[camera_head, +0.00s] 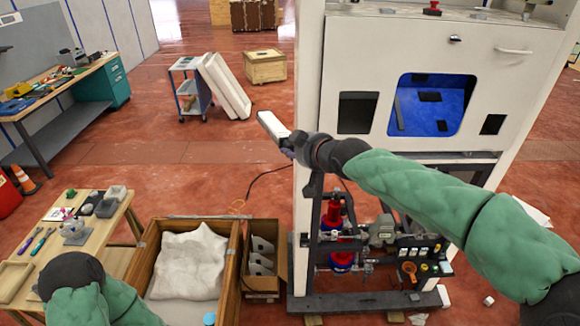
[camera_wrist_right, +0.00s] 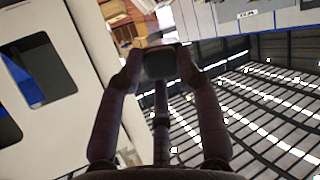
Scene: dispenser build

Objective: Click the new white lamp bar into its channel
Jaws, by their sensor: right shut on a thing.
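My right gripper (camera_head: 290,144) is stretched out to the left of the tall white dispenser cabinet (camera_head: 375,55). It is shut on the white lamp bar (camera_head: 270,126), which points up and left, away from the cabinet. In the right wrist view the two fingers (camera_wrist_right: 160,68) close on the bar's dark-looking end (camera_wrist_right: 160,62). The cabinet also shows there (camera_wrist_right: 75,30), at the left. Its window opens on a blue interior (camera_head: 450,95) with a thin grey strip inside at the left. I cannot make out the channel. My left arm shows at bottom left, its gripper out of sight.
A wooden crate with a white sack (camera_head: 190,262) and a cardboard box (camera_head: 263,285) stand below the right gripper. A small table with tools (camera_head: 62,225) is at left. A cart with white panels (camera_head: 225,85) stands behind. Red floor lies open between.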

